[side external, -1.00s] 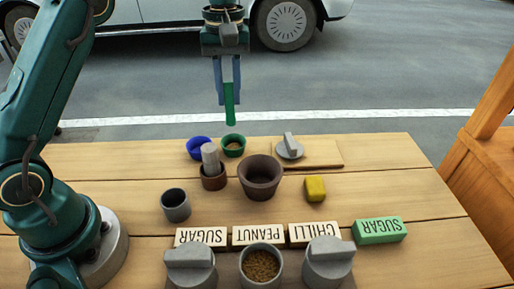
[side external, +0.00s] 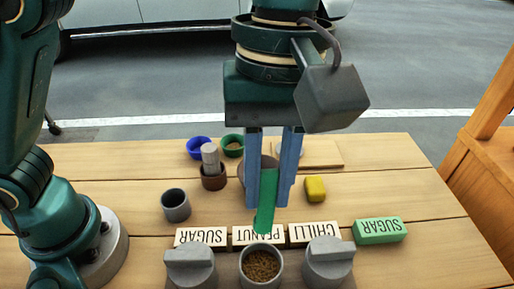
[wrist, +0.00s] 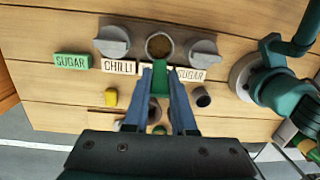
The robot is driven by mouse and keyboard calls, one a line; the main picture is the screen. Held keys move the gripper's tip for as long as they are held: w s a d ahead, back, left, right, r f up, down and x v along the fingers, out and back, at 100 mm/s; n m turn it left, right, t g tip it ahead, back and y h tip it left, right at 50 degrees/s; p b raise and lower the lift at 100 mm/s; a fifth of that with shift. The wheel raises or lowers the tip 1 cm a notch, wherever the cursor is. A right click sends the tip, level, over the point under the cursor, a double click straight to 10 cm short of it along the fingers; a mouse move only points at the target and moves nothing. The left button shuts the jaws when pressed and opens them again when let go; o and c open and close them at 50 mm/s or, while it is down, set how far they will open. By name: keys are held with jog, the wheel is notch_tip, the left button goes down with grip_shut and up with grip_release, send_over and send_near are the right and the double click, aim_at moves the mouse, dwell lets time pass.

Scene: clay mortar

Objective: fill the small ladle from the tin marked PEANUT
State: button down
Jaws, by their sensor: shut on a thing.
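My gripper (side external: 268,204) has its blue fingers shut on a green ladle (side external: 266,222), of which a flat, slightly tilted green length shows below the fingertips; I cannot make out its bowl. The ladle also shows in the wrist view (wrist: 160,83). It is in front of the PEANUT label (side external: 241,238) and hides part of it. The open tin (side external: 279,266), filled with brown granules, stands just in front of that label, close to the ladle's lower end. In the wrist view the tin (wrist: 146,46) is just beyond the ladle's tip. I cannot tell whether they touch.
A green SUGAR block (side external: 379,230), yellow block (side external: 315,189), grey cup (side external: 175,205), blue bowl (side external: 198,147) and green bowl (side external: 232,145) stand around. My gripper mostly hides a brown mortar.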

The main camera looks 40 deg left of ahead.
aim_at(263, 221)
jog(key=shift+m, duration=0.3)
jog(key=shift+s+d+f, duration=0.15)
jog(key=shift+s+f, duration=0.05)
jog(key=shift+f, duration=1.2)
jog(key=shift+s+d+f, duration=0.15)
jog(key=shift+s+f, duration=0.05)
jog(key=shift+f, duration=1.25)
jog(key=shift+s+d+f, duration=0.15)
jog(key=shift+s+f, duration=0.05)
jog(key=shift+f, duration=1.2)
jog(key=shift+f, duration=0.15)
jog(key=shift+f, duration=0.3)
jog(key=shift+r, duration=0.1)
notch_tip(263, 221, up, 6)
jog(key=shift+r, duration=0.2)
